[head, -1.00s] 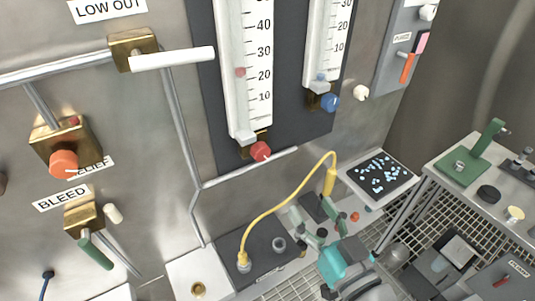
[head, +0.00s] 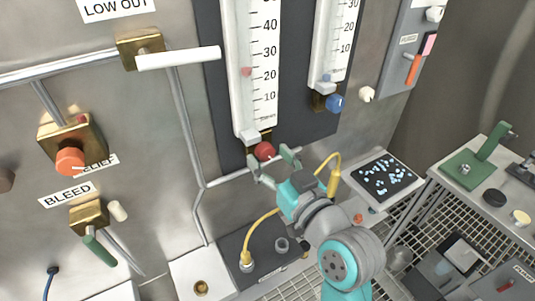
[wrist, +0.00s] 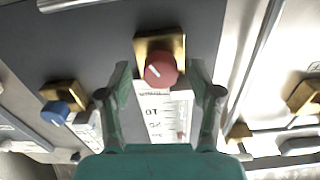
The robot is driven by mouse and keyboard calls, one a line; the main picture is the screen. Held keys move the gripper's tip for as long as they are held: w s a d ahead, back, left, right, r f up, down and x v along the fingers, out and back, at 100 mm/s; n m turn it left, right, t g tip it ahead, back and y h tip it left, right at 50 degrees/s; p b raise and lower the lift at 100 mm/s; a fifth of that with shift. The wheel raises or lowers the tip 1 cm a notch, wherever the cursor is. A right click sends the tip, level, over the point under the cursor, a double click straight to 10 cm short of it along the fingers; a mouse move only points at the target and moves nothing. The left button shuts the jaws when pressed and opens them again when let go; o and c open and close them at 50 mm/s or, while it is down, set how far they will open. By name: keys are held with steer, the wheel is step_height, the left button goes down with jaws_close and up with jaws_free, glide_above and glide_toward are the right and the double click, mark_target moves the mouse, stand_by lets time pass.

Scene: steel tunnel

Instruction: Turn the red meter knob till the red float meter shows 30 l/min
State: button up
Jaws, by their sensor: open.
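The red meter knob (head: 265,150) sits on a brass block under the red float meter (head: 250,60). The red float (head: 247,71) stands near the 20 mark. My gripper (head: 272,161) is open just in front of and below the knob. In the wrist view the knob (wrist: 161,70), with a white pointer line, shows between the two spread fingers (wrist: 160,80), with a gap on each side. I see no contact. How deep the knob lies between the fingers is hard to tell.
A blue knob (head: 335,103) sits under the meter on the right. A white-handled lever (head: 178,57) and a pipe (head: 185,130) are to the left. A yellow cable (head: 262,222) rises from a dark box below.

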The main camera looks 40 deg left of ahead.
steer(key=shift+x, duration=0.75)
steer(key=c, duration=1.1)
steer(key=shift+m, duration=1.5)
steer(key=shift+c, duration=0.2)
steer(key=o, duration=1.1)
steer(key=shift+o, duration=0.2)
steer(key=v, duration=1.2)
